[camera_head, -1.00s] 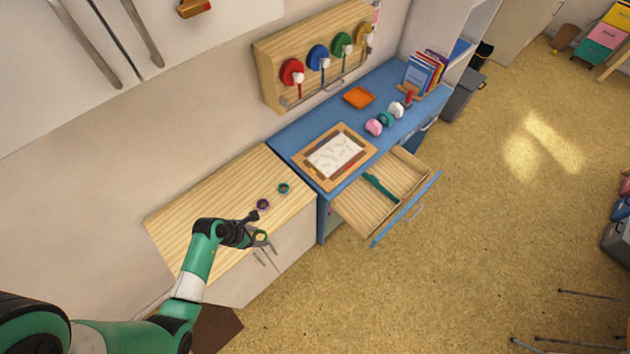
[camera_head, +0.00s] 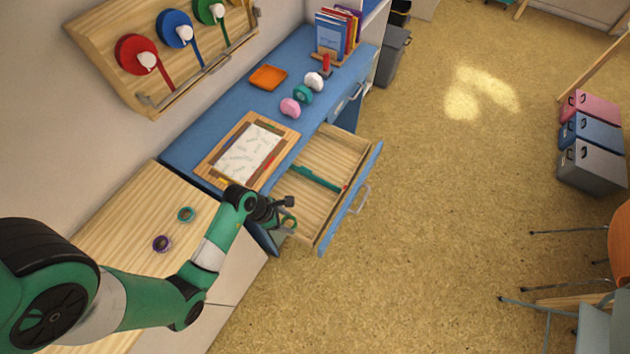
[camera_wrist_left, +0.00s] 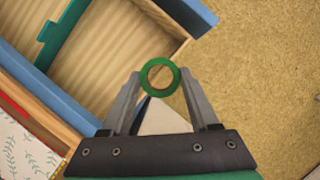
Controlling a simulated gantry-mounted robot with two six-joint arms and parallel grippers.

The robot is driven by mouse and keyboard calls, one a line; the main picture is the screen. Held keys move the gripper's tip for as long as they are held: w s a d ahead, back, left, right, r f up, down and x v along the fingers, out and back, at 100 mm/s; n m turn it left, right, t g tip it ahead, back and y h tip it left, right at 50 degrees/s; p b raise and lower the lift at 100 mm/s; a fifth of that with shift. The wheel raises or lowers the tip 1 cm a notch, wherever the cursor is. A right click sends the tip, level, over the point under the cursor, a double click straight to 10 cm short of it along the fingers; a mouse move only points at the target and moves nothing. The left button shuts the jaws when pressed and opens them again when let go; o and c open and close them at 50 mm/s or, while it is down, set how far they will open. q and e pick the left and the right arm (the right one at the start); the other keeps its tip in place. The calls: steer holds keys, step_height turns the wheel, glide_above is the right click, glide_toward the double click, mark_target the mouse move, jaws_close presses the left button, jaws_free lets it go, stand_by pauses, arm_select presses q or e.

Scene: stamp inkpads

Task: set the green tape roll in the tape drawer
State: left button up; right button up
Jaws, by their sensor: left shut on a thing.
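The green tape roll (camera_wrist_left: 160,91) is a small ring between the fingertips of my left gripper (camera_head: 284,209). The gripper is shut on it and holds it up in the air. In the head view the roll (camera_head: 290,225) appears over the near corner of the tape drawer (camera_head: 333,153). In the left wrist view it appears in front of the drawer's corner (camera_wrist_left: 172,45), so the height above the rim is hard to tell. The drawer is pulled out, with a pale wooden floor and a green divider (camera_head: 317,179) across it. My right gripper is not in view.
A purple roll (camera_head: 162,243) and a teal roll (camera_head: 185,214) lie on the wooden counter (camera_head: 130,215). The blue desk (camera_head: 222,113) holds a framed sheet (camera_head: 247,152), an orange tray (camera_head: 268,77) and several small items. The drawer floor beside the divider looks clear.

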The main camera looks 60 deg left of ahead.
arm_select(q)
steer(key=shift+w+a+f, duration=0.1)
steer(key=shift+a, duration=0.05)
steer(key=w+a+f+b, duration=0.4)
steer(key=w+a+b, duration=0.1)
steer(key=a, duration=0.1)
steer(key=b, duration=0.4)
glide_above(304, 201)
steer(key=s, duration=0.2)
step_height(304, 201, down, 5)
steer(key=shift+d+f, duration=0.1)
steer(key=shift+f, duration=0.1)
steer(key=shift+w, duration=0.2)
steer(key=shift+a+f+b, duration=0.15)
steer(key=shift+f+b, duration=0.4)
steer(key=shift+f, duration=0.35)
steer(key=shift+a+f+b, duration=0.1)
steer(key=shift+f+b, duration=0.45)
steer(key=shift+f, duration=0.3)
steer(key=shift+w, duration=0.1)
steer(key=shift+f, duration=0.15)
steer(key=o, duration=1.3)
